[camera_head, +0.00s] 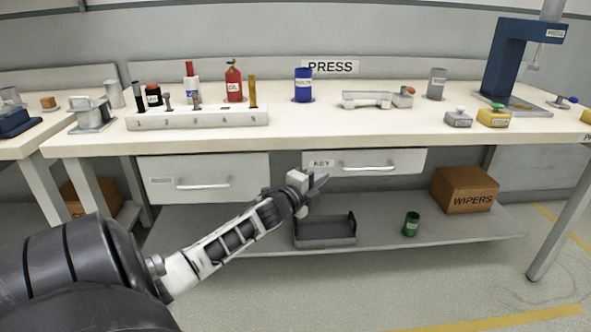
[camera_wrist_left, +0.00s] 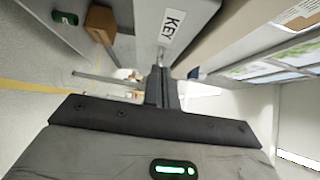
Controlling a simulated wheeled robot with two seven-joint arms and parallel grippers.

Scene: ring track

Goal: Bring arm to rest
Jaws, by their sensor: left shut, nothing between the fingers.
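My left arm comes in from the lower left in the head view. Its gripper (camera_head: 318,184) is shut and empty, in front of the bench and just below the drawer labelled KEY (camera_head: 364,161). In the left wrist view the closed fingers (camera_wrist_left: 160,78) point away from the camera, with the KEY label (camera_wrist_left: 171,25) close by. The KEY drawer looks closed. My right gripper is not in view.
The bench top (camera_head: 330,120) carries a white rack (camera_head: 198,118), a red can (camera_head: 234,82), a blue can (camera_head: 303,84) and a blue press (camera_head: 505,60). The lower shelf (camera_head: 385,233) holds a dark tray (camera_head: 325,231), a green can (camera_head: 411,224) and a WIPERS box (camera_head: 464,190). The floor at right is clear.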

